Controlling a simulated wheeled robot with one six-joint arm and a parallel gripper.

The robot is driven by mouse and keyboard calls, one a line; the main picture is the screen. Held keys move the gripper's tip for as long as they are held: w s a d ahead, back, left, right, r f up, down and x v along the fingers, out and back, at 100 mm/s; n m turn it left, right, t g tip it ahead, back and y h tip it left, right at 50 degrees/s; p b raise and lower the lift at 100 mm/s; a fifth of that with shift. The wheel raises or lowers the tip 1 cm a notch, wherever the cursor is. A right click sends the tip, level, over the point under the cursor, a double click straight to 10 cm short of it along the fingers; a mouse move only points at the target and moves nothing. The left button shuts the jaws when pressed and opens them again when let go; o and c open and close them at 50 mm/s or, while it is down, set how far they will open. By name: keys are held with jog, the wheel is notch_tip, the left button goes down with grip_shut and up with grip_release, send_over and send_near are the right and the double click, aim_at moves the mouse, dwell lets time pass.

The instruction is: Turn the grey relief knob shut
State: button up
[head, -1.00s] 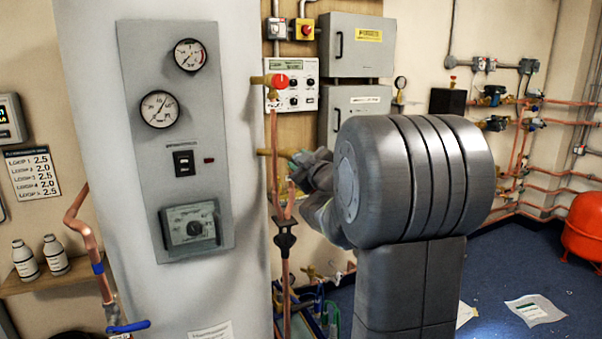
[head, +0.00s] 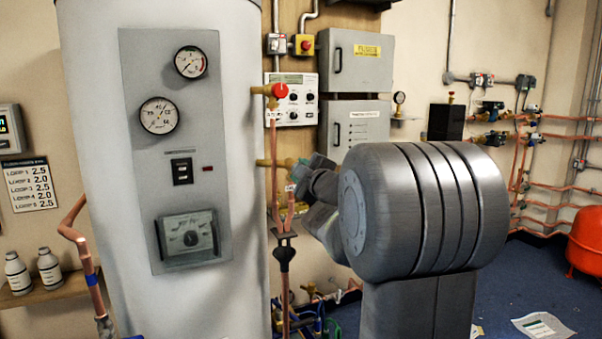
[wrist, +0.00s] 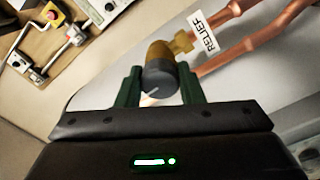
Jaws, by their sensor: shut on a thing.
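The grey relief knob (wrist: 160,82) sits on the end of a brass valve body (wrist: 182,44) in the wrist view, with a white RELIEF tag (wrist: 204,33) beside it. A pale line marks the knob's face and runs at a slant. My gripper (wrist: 160,88) has one green finger on each side of the knob and is shut on it. In the head view my gripper (head: 298,170) is at the brass fitting (head: 268,162) on the cylinder's right side. The knob cannot be made out clearly there.
A red knob (head: 279,91) sits on a brass valve above. Copper pipes (head: 275,200) run down beside the white cylinder (head: 95,130). Grey boxes (head: 358,62) are on the wall behind. Blue floor (head: 505,275) is open at the right.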

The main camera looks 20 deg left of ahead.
jog(key=o, duration=1)
jog(key=shift+s, duration=0.1)
jog(key=p+v, duration=0.1)
jog(key=v, duration=1.2)
jog(key=shift+s+d, duration=0.25)
jog(key=b+x, duration=0.1)
jog(key=x, duration=1.2)
jog(key=shift+w+a, duration=0.3)
